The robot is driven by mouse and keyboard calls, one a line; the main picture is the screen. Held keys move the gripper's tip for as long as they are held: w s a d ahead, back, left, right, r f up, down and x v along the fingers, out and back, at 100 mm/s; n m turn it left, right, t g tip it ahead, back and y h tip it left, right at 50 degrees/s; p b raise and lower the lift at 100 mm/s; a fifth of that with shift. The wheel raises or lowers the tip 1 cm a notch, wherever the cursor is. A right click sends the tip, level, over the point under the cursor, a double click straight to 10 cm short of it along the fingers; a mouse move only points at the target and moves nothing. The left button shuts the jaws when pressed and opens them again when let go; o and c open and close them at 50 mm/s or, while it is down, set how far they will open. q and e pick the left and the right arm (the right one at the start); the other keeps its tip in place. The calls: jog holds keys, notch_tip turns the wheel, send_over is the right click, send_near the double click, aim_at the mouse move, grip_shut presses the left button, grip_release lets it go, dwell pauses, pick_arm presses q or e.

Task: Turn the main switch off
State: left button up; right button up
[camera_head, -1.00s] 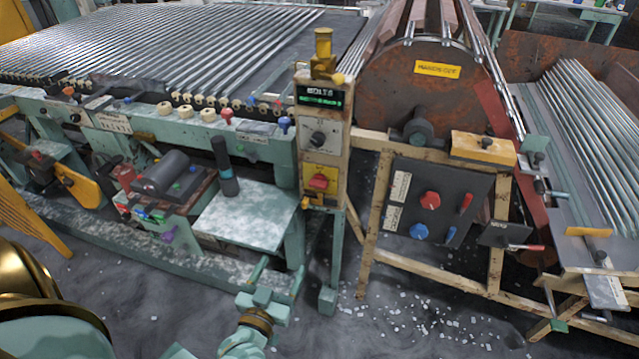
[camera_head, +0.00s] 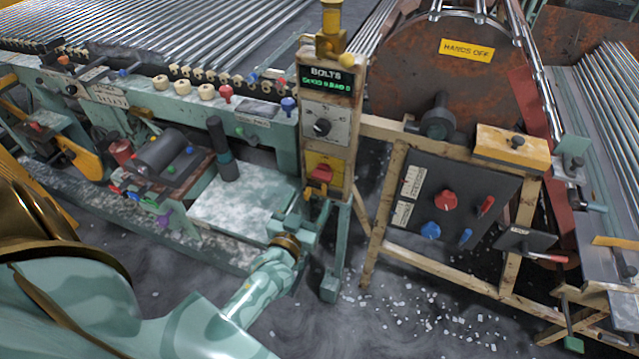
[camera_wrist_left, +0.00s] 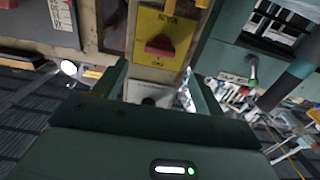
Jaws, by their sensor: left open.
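The main switch (camera_head: 321,174) is a red handle on a yellow plate (camera_head: 313,160), low on the front of a narrow upright control post. My left gripper (camera_head: 311,199) is just below the plate, its fingers pointing up towards it. In the left wrist view the red handle (camera_wrist_left: 160,45) lies just past the fingertips on the yellow plate (camera_wrist_left: 177,25). The gripper's fingers (camera_wrist_left: 163,82) are apart with nothing between them, and I see no contact with the handle. My right gripper is not in view.
Above the switch, the post carries a rotary dial (camera_head: 322,127) and a lit display (camera_head: 326,80). A dark panel (camera_head: 450,180) with red and blue knobs stands to the right. A pale worktable (camera_head: 235,212) is close on the left.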

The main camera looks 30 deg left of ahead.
aim_at(320, 180)
pick_arm(q)
jog(key=b+x, duration=0.1)
jog(key=x, duration=0.6)
jog(key=shift+w, duration=0.3)
jog(key=shift+c, duration=0.3)
jog(key=c, duration=0.9)
